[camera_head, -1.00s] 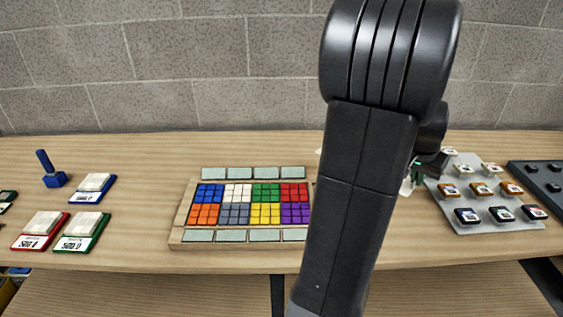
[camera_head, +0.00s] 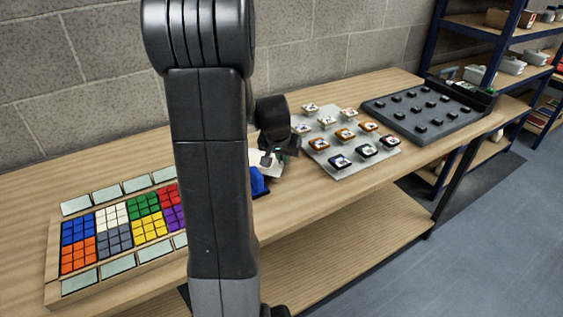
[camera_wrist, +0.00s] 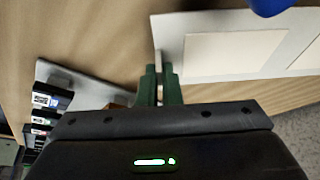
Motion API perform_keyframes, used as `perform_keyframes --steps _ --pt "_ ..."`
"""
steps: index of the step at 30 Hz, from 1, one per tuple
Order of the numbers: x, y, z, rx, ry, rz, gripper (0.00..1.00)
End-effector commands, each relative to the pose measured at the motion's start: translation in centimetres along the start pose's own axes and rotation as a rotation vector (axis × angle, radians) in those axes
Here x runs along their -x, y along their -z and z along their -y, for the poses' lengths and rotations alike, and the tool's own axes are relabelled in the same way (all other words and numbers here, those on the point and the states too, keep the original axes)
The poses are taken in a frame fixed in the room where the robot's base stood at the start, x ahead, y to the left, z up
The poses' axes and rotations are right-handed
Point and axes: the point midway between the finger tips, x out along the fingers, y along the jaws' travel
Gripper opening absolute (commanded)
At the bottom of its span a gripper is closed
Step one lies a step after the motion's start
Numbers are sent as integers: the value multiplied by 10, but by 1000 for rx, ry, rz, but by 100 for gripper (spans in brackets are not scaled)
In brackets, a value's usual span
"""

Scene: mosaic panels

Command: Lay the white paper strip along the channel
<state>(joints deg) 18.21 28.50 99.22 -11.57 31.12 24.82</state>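My gripper (camera_wrist: 160,83) has green fingers close together, with a narrow gap between them. A thin pale edge shows at their tips; I cannot tell whether it is held. Right beside the tips in the wrist view is a white board (camera_wrist: 170,33) with cream panels (camera_wrist: 235,52). In the head view my gripper (camera_head: 272,157) is over the table, with a white piece (camera_head: 267,166) below it, partly hidden by my arm. I cannot single out the white paper strip or the channel with certainty.
A blue object (camera_head: 258,184) lies near my gripper; blue also shows at the wrist view's top. A grey board (camera_head: 330,160) with several small blocks and a dark tray (camera_head: 420,112) stand right. The wooden tile tray (camera_head: 52,250) is left. Shelves (camera_head: 468,60) stand at far right.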

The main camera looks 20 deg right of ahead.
Motion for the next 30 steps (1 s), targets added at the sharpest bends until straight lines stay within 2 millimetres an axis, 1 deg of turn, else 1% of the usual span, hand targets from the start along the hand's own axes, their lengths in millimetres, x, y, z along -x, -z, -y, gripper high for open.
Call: perform_keyframes --steps 1,4,12,16,18,20,30 --pt "-8 -4 0 0 -1 4 0" --pt "-16 -7 0 1 -1 2 0" --pt "-18 -8 0 0 0 0 0" --pt "-22 -9 0 0 0 0 0" --pt "-20 -8 0 0 0 0 16" --pt "-20 -8 0 0 0 0 26" --pt "-18 -8 0 0 0 0 26"
